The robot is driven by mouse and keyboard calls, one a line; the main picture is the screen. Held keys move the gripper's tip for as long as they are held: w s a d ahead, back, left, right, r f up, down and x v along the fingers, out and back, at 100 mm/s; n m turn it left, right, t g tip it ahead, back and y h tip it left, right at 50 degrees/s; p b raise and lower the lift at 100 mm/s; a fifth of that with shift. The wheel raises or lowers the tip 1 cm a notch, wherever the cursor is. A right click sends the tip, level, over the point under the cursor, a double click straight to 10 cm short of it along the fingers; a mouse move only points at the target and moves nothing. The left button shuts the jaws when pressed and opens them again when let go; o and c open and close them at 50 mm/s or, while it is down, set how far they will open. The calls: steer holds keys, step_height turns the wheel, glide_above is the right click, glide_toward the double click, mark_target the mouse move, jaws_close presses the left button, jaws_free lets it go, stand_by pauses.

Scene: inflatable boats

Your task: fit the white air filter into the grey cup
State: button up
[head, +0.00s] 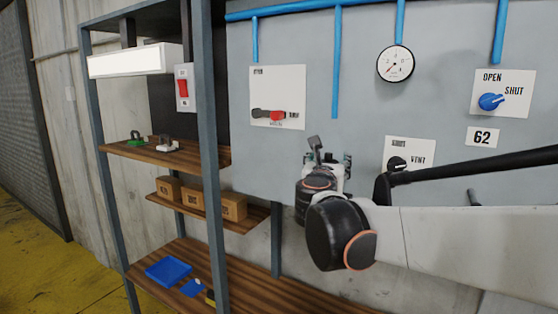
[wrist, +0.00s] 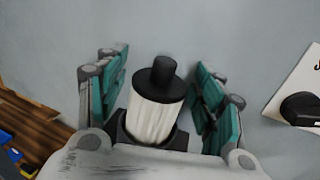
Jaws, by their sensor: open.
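The white air filter (wrist: 157,115), a ribbed white cylinder with a black cap and stub, shows between the fingers in the wrist view. My gripper (wrist: 160,90) is open, with its teal-padded fingers spread on both sides and a gap to the filter on each side. Dark pieces flank the filter's lower end; I cannot tell whether they are a cup or part of my gripper. In the head view my gripper (head: 329,158) is in front of the grey wall panel, partly hidden by my wrist. I cannot make out the grey cup clearly.
A metal-framed shelf (head: 145,150) with cardboard boxes (head: 205,198) and a blue tray (head: 167,270) stands on the left. The panel (head: 300,40) carries blue pipes, a gauge (head: 395,64), a red-handled switch (head: 275,115), a blue knob (head: 490,101) and a black knob (head: 397,164) near my arm.

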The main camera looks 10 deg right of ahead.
steer(key=shift+r, duration=0.1)
steer(key=shift+r+p, duration=0.35)
steer(key=s+a+r+n+t+y+b, duration=0.1)
steer(key=s+a+n+y, duration=0.3)
steer(key=s+n, duration=0.35)
steer(key=s+a+n+t+y+b, duration=0.1)
steer(key=s+a+n+y, duration=0.2)
steer(key=s+a+n, duration=0.35)
steer(key=s+d+f+n+g+y, duration=0.15)
steer(key=s+f+n+g, duration=0.3)
steer(key=f+n, duration=0.5)
steer(key=s+d+f+n+g+y, duration=0.1)
steer(key=s+f+n+g+y, duration=0.15)
steer(key=s+f+n, duration=0.65)
steer(key=s+d+f+n+g+h, duration=0.4)
steer(key=s+d+f+n, duration=0.2)
steer(key=d+f+n, duration=0.1)
steer(key=shift+s+d+f+n+g+h, duration=0.15)
steer(key=shift+d+f+n+g+h, duration=0.3)
steer(key=shift+f, duration=0.5)
